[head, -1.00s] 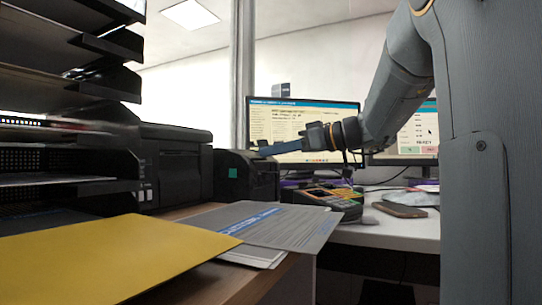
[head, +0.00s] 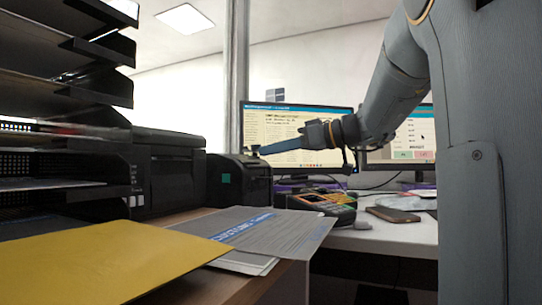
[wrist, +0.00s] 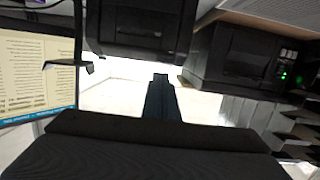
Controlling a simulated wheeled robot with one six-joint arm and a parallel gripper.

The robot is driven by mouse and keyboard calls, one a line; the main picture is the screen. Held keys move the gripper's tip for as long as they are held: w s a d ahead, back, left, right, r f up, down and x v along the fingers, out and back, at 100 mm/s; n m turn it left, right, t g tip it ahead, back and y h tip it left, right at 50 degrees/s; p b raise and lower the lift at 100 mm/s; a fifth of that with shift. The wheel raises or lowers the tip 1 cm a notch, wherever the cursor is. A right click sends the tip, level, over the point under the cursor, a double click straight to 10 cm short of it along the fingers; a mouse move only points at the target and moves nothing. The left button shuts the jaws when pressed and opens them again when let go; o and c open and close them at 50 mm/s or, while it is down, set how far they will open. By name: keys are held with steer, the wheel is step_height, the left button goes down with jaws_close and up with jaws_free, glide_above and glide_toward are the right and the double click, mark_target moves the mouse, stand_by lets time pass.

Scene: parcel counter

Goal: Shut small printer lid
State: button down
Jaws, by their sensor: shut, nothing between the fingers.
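The small printer (head: 238,182) is a black box with a green square on its side, standing at the end of the wooden counter. In the head view its top looks low and flat, but I cannot clearly tell how its lid sits. In the wrist view a dark printer body (wrist: 140,22) at the top is probably the same printer. My gripper (head: 262,150) is shut and empty, reaching in from the right, with its tips near the top right edge of the small printer. Whether they touch it is not clear. The shut fingers (wrist: 160,85) also show in the wrist view.
A larger black printer (head: 172,172) stands left of the small one, beside a black tray rack (head: 70,60). A yellow envelope (head: 110,262) and grey papers (head: 270,232) lie in front. A card terminal (head: 322,205), phone (head: 392,215) and monitor (head: 300,125) are to the right.

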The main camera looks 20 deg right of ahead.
steer(key=s+d+f+p, duration=0.1)
steer(key=s, duration=0.1)
steer(key=s+d+f+p, duration=0.1)
steer(key=s+d, duration=0.1)
steer(key=s+d+p, duration=0.1)
steer(key=s, duration=0.1)
steer(key=shift+s+d+f, duration=0.35)
steer(key=shift+d+f, duration=0.05)
